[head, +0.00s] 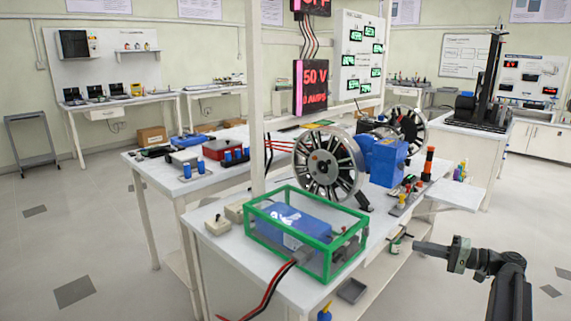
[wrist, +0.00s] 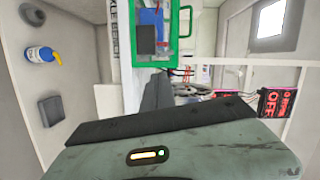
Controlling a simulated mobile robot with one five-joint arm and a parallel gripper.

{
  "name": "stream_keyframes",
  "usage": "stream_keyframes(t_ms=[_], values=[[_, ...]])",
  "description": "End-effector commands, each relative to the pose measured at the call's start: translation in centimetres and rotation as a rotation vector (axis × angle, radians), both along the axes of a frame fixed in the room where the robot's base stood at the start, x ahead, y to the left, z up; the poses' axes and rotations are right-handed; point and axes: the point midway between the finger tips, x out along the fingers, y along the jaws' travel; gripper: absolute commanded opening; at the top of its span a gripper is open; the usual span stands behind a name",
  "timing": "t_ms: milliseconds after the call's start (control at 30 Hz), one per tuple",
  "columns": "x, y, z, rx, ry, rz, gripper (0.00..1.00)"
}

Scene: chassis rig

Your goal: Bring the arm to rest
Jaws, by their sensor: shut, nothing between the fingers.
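My arm (head: 508,285) rises from the lower right of the head view and bends left at the top. My gripper (head: 418,246) points left, level, just off the right side of the front workbench. Its fingers are together with nothing between them. It touches nothing that I can see. In the wrist view the grey-green gripper body with a small lit indicator fills the bottom, and the dark shut fingers (wrist: 158,92) point up the picture toward the bench.
The front workbench (head: 220,245) holds a green-framed case (head: 335,262) with a blue block, and a spoked wheel (head: 328,163) with a blue motor housing (head: 388,160). Below its edge are a dark tray (head: 352,290) and a blue-yellow bottle (wrist: 42,55). Floor right of my arm is open.

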Motion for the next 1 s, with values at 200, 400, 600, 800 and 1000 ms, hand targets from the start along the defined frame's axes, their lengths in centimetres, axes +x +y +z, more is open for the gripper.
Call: stream_keyframes(t_ms=[200,400,600,800,1000], values=[[0.3,4.5,-2.5,-0.077,0.079,0.044,0.0],[-0.1,9.6,-5.8,-0.189,0.178,0.095,0.0],[-2.1,16.4,-11.1,-0.396,0.323,0.164,0.0],[-7.4,23.7,-18.2,-0.783,0.49,0.249,0.0],[-12.2,26.0,-21.9,-1.179,0.556,0.275,0.0]])
